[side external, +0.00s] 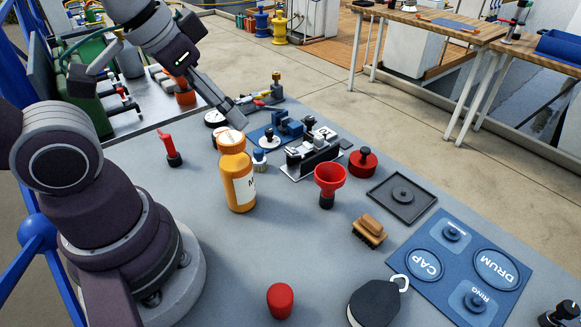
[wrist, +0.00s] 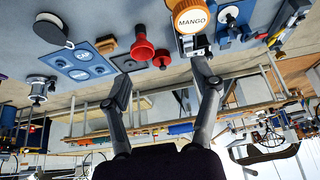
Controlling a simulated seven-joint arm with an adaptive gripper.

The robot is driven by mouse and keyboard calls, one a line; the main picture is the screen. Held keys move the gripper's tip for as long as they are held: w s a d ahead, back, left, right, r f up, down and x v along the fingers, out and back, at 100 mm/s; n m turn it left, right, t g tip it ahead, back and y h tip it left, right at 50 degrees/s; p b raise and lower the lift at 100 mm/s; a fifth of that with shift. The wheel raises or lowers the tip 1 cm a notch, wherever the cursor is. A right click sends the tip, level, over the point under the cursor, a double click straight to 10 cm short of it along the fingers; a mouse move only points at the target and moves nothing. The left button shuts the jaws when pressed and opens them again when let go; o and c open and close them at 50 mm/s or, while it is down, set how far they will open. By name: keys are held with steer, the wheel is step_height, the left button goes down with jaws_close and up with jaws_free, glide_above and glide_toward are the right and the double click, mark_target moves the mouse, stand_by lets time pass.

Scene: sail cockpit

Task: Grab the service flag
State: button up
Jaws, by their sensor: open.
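I cannot pick out a thing that clearly reads as a service flag in either view. A small upright red piece on a black base (side external: 170,149) stands at the left of the grey table; I cannot tell whether it is the flag. My gripper (side external: 238,121) hangs above the far part of the table, behind the orange bottle (side external: 237,180). In the wrist view my gripper (wrist: 164,82) shows two fingers spread apart with nothing between them. The bottle's cap marked MANGO (wrist: 190,17) is at the top of that view, beyond the fingertips.
A red funnel-shaped piece (side external: 329,182), a round red part (side external: 362,162), a brush (side external: 369,231) and a dark tray (side external: 402,197) stand right of the bottle. A blue labelled board (side external: 455,267) lies front right. A silver-and-black fixture (side external: 312,153) stands behind. The front-left table is mostly clear.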

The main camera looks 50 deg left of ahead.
steer(key=shift+a, duration=0.1)
steer(key=a+f+n, duration=0.1)
steer(key=a, duration=0.1)
steer(key=w+a+f+n+y, duration=0.1)
steer(key=a+n, duration=0.1)
steer(key=a+f+n, duration=0.1)
steer(key=a+n, duration=0.1)
steer(key=shift+w+f+g+y, duration=0.15)
steer(key=shift+w+g+y, duration=0.15)
steer(key=shift+w+g, duration=0.1)
steer(key=a+f+n+g+y, duration=0.1)
steer(key=a+f+n, duration=0.2)
steer(key=a, duration=0.2)
steer(key=n+g+y, duration=0.2)
steer(key=n, duration=0.4)
glide_toward(170, 148)
steer(key=f, duration=0.2)
steer(key=x, duration=0.4)
steer(key=shift+w+a+f, duration=0.15)
steer(key=shift+w+a, duration=0.05)
steer(key=shift+a, duration=0.2)
steer(key=x, duration=0.5)
steer(key=shift+a+f, duration=0.25)
steer(key=shift+f, duration=0.1)
steer(key=shift+c, duration=0.3)
jaws_close()
